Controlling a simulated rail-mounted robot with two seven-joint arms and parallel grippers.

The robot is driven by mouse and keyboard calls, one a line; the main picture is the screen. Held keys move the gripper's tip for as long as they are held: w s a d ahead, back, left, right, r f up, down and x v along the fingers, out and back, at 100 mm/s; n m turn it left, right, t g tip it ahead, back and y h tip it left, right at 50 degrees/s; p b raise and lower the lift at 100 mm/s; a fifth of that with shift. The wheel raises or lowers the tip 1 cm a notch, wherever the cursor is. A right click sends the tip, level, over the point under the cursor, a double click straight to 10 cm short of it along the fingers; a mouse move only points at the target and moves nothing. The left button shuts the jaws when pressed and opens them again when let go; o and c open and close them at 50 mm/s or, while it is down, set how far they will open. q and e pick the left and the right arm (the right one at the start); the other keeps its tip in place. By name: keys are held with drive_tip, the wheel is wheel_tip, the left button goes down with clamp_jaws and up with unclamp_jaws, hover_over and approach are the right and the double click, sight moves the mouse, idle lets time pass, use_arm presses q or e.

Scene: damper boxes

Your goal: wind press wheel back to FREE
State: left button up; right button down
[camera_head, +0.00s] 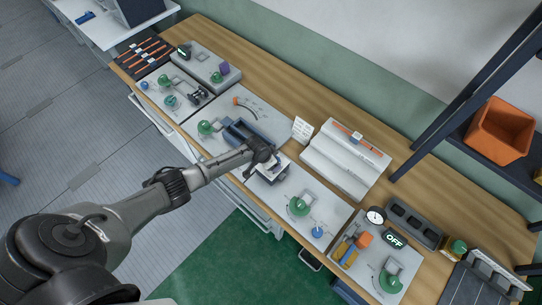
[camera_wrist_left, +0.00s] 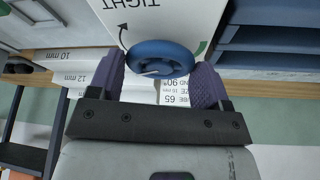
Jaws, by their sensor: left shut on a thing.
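The blue press wheel (camera_wrist_left: 160,55) sits between the two purple fingertips of my left gripper (camera_wrist_left: 158,76) in the left wrist view. The fingers are shut on its rim from both sides. A white plate (camera_wrist_left: 150,18) behind the wheel carries an upside-down word TIGHT and a curved black arrow. A bit of green marking shows at the plate's right edge; no FREE label is readable. In the head view my left gripper (camera_head: 265,160) is over the middle of the bench, beside a dark blue tray-like part (camera_head: 238,133), and it hides the wheel.
The wooden bench (camera_head: 300,95) holds grey panels with green knobs (camera_head: 298,206). A white stepped block (camera_head: 345,158) and a small white card (camera_head: 302,129) stand behind the gripper. A gauge (camera_head: 376,215) and an OFF display (camera_head: 394,240) are at the right. Dark uprights rise behind.

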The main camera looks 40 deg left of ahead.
use_arm(q)
drive_tip(key=n+p, duration=0.1)
drive_tip(key=n+y+p, duration=0.1)
drive_tip(key=n, duration=0.1)
drive_tip(key=shift+d+r+n+p, duration=0.2)
drive_tip(key=shift+d+n+p, duration=0.05)
drive_tip(key=shift+n+p, duration=0.15)
drive_tip(key=n+y+p, duration=0.1)
drive_tip(key=n, duration=0.2)
drive_tip(key=shift+d+f+y, duration=0.1)
drive_tip(key=shift+d+y, duration=0.05)
drive_tip(key=shift+y, duration=0.25)
drive_tip(key=n, duration=0.2)
drive_tip(key=shift+w+n+y, duration=0.1)
drive_tip(key=shift+n+y, duration=0.2)
drive_tip(key=shift+n, duration=0.1)
drive_tip(key=shift+f+n+g+y, duration=0.1)
drive_tip(key=shift+n+g+y, duration=0.35)
drive_tip(key=shift+n, duration=0.95)
drive_tip(key=o, duration=0.9)
